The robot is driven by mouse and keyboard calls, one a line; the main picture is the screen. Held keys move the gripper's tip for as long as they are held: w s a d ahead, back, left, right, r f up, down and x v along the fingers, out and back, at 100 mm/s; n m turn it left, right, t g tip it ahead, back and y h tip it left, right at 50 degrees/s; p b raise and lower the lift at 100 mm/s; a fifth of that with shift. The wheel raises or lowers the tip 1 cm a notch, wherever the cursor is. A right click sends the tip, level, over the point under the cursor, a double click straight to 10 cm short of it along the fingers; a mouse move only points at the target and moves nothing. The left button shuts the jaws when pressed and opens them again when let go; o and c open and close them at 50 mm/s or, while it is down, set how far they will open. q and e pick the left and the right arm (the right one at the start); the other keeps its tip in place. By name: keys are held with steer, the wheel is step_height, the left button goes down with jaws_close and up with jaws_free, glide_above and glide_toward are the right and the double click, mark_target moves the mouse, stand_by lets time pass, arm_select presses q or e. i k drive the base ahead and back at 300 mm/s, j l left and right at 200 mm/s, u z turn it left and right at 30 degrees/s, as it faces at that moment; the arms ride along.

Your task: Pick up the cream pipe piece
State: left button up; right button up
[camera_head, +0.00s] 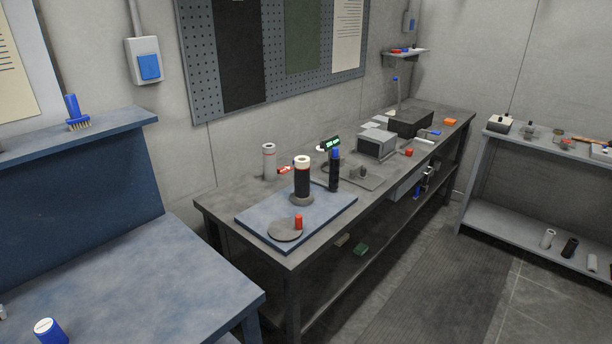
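I cannot pick out the cream pipe piece with certainty. On the lower shelf of the right-hand rack stand a pale short tube (548,239), a black one (570,248) and another pale one (592,263); they are too small to tell whether either pale one is cream. On the workbench a dark cylinder (302,182) with a cream top stands upright on a blue mat (330,212). Neither of my grippers is in view.
The long dark workbench (225,205) runs along the wall with a grey box (376,145) and a grey cylinder (269,160). A blue bench (150,290) fills the lower left. The grey rack (500,215) stands at right. Open floor (430,290) lies between.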

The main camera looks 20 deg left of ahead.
mark_target(301, 166)
steer(key=i+l+u, duration=0.15)
steer(key=u, duration=0.8)
